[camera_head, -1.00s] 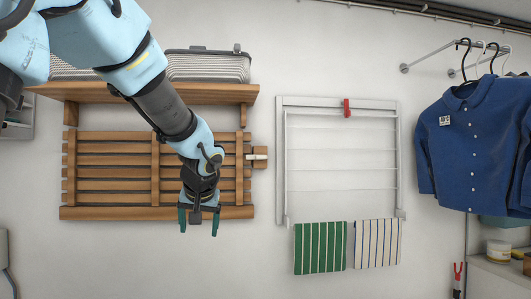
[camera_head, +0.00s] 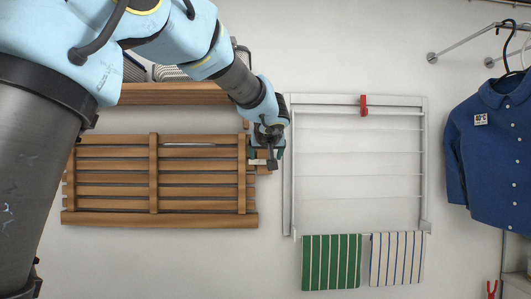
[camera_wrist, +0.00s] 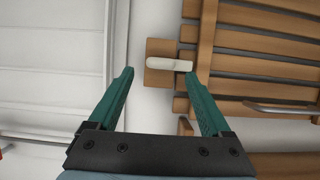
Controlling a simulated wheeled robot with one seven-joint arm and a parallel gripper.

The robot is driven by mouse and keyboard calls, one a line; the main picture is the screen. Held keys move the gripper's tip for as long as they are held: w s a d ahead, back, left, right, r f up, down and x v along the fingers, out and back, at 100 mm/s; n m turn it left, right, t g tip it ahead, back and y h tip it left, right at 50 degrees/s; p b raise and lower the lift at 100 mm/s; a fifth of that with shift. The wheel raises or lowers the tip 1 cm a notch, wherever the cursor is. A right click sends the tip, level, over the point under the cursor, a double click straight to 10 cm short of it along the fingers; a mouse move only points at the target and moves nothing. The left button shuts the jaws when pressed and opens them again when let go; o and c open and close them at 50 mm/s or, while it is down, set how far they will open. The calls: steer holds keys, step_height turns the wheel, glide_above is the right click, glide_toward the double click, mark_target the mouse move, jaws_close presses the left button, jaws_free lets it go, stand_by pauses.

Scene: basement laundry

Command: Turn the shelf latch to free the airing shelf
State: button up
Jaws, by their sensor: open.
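The airing shelf (camera_head: 155,218) is a slatted wooden panel lying flat against the wall at left; part of it shows at right in the wrist view (camera_wrist: 262,52). The shelf latch, a pale bar (camera_wrist: 168,64) on a small wooden block (camera_wrist: 158,47), sits at the shelf's side edge. The bar lies roughly level across the gap between block and shelf. My gripper (camera_head: 267,157) is in front of the latch and partly hides it in the head view. In the wrist view its teal fingers (camera_wrist: 159,74) are open, with the bar between and just beyond the tips. I cannot tell whether they touch it.
A white wall drying rack (camera_head: 424,165) with a red clip (camera_head: 363,105) stands close right of the latch. Green-striped (camera_head: 331,262) and blue-striped cloths (camera_head: 397,258) hang below it. A wooden ledge (camera_head: 175,94) runs above the shelf. A blue shirt (camera_head: 495,150) hangs at far right.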

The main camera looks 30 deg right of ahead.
steer(key=shift+p+x, duration=0.35)
steer(key=shift+x, duration=0.95)
steer(key=shift+c, duration=0.3)
jaws_close()
steer(key=shift+f+b, duration=0.15)
steer(key=shift+b, duration=0.4)
steer(key=shift+s+d+f+m+t+y+b, duration=0.2)
steer(key=shift+m+t+y+b, duration=0.7)
steer(key=shift+m+b, duration=1.7)
steer(key=shift+s+d+f+m+t+y+b, duration=0.1)
steer(key=shift+d+f+m+t+y+b, duration=0.5)
steer(key=shift+m+b, duration=2)
steer(key=shift+s+a+r+m+t+y+b, duration=0.1)
steer(key=shift+m+t+y+b, duration=1.05)
steer(key=shift+b, duration=2.55)
steer(key=shift+m+h, duration=0.25)
steer(key=shift+m, duration=0.3)
